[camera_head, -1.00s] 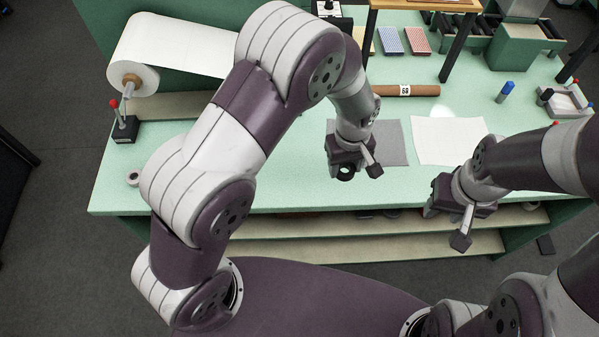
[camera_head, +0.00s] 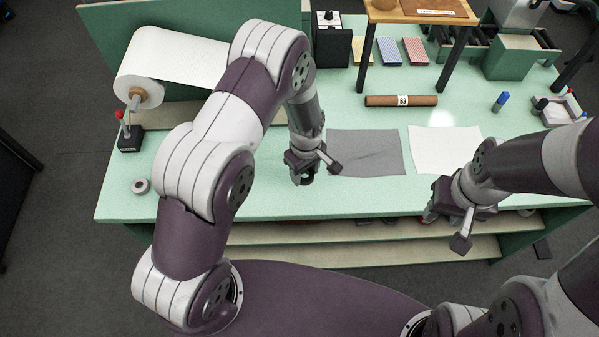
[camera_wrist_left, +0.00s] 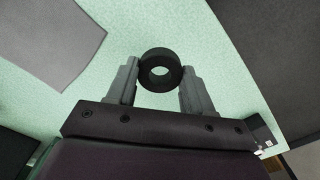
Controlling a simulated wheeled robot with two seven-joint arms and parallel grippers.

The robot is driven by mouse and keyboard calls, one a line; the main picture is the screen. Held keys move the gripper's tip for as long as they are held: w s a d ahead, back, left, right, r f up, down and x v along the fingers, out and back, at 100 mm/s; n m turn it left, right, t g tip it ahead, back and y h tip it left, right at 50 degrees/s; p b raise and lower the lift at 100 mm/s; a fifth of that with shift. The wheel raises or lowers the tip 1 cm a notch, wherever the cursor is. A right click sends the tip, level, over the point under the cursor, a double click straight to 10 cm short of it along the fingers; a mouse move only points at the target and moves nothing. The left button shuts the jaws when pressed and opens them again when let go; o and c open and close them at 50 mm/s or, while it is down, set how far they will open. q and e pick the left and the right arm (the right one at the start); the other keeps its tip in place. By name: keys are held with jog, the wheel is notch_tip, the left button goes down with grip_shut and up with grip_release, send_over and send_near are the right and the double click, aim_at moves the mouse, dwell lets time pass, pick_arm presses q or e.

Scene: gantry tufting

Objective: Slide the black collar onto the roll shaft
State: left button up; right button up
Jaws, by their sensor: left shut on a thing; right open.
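The black collar (camera_wrist_left: 160,87) is a thick ring between the fingertips of my left gripper (camera_wrist_left: 158,82) in the left wrist view, its hole facing the camera. In the head view my left gripper (camera_head: 305,178) is shut on it above the table's front part, left of the grey sheet, and the collar (camera_head: 308,181) is mostly hidden. The roll shaft (camera_head: 135,102) sticks out of the brown core of the white roll (camera_head: 145,76) at the back left, well apart from the collar.
A black block with a red-knobbed lever (camera_head: 128,137) stands by the shaft. A grey ring (camera_head: 141,186) lies at the table's left front. A grey sheet (camera_head: 365,152), a white sheet (camera_head: 446,149) and a brown tube (camera_head: 401,101) lie right of my left gripper. The left front table is mostly clear.

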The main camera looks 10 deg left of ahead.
pick_arm(q)
jog(key=f, duration=0.1)
jog(key=a+f+p, duration=0.1)
jog(key=f+p, duration=0.1)
jog(key=f, duration=0.1)
jog(key=shift+w+a, duration=0.1)
jog(key=shift+a, duration=0.15)
jog(key=shift+w+f, duration=0.1)
jog(key=shift+f, duration=0.2)
jog(key=shift+f+b, duration=0.35)
jog(key=shift+b, duration=0.05)
jog(key=o, duration=1.1)
jog(key=shift+r, duration=0.1)
